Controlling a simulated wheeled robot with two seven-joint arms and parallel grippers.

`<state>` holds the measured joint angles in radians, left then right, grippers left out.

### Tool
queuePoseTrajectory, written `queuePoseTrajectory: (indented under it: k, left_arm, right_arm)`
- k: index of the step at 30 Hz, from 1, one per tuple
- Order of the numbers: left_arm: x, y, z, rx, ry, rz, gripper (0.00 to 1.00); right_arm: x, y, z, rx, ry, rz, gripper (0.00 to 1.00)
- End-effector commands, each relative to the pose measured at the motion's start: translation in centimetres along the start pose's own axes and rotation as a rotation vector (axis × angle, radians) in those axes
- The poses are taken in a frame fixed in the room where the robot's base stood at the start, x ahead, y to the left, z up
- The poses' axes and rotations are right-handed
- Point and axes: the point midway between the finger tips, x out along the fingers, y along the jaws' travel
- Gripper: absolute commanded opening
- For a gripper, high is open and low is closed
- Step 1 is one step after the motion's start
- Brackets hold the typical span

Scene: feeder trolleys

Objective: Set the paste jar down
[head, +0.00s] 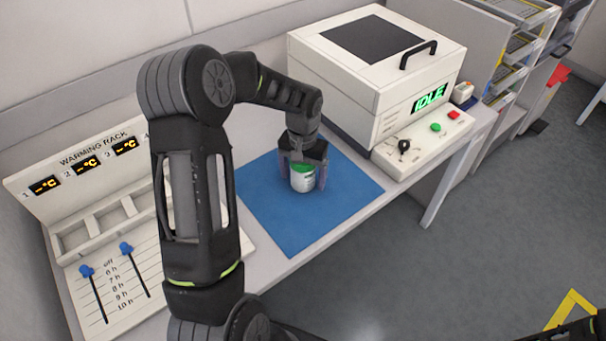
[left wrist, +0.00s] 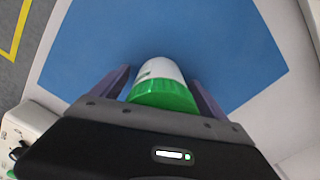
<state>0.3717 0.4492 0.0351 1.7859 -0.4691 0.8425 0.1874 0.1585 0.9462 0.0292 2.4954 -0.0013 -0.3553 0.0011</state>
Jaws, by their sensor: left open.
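The paste jar (head: 303,181) is white with a green lid and stands upright on the blue mat (head: 270,205). My left gripper (head: 303,184) is above it with one finger on each side, and its jaws are open. In the left wrist view the jar (left wrist: 158,88) sits between the two fingers of the gripper (left wrist: 160,90), with a gap visible beside it. The blue mat (left wrist: 220,40) lies under it there. The gripper palm hides part of the jar's lid. My right gripper does not show.
The warming rack (head: 75,175) with displays and blue sliders stands left of the mat. A white machine (head: 375,75) reading IDLE stands behind and right, with its button panel (head: 425,145) in front. The mat's front part is clear. A shelf unit (head: 500,50) is farther right.

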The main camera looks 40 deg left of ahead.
Motion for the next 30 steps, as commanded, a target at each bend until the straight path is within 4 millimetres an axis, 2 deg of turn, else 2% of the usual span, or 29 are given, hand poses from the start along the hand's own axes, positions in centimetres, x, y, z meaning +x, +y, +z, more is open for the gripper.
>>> queuePoseTrajectory:
  k: [8,11,24,30]
  left_arm:
    - [-0.5,0.0,0.0,-0.001,0.001,0.000,0.84]
    - [-1.5,0.0,-0.1,-0.001,0.003,-0.001,0.84]
    - [-10.0,0.0,-0.1,0.000,0.004,0.000,0.84]
    - [-12.1,0.0,0.0,-0.001,0.001,0.000,0.84]
  right_arm:
    - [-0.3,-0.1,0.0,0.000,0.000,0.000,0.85]
    - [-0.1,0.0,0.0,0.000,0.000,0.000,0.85]
    - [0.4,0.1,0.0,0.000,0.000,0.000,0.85]
    - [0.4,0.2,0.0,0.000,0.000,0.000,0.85]
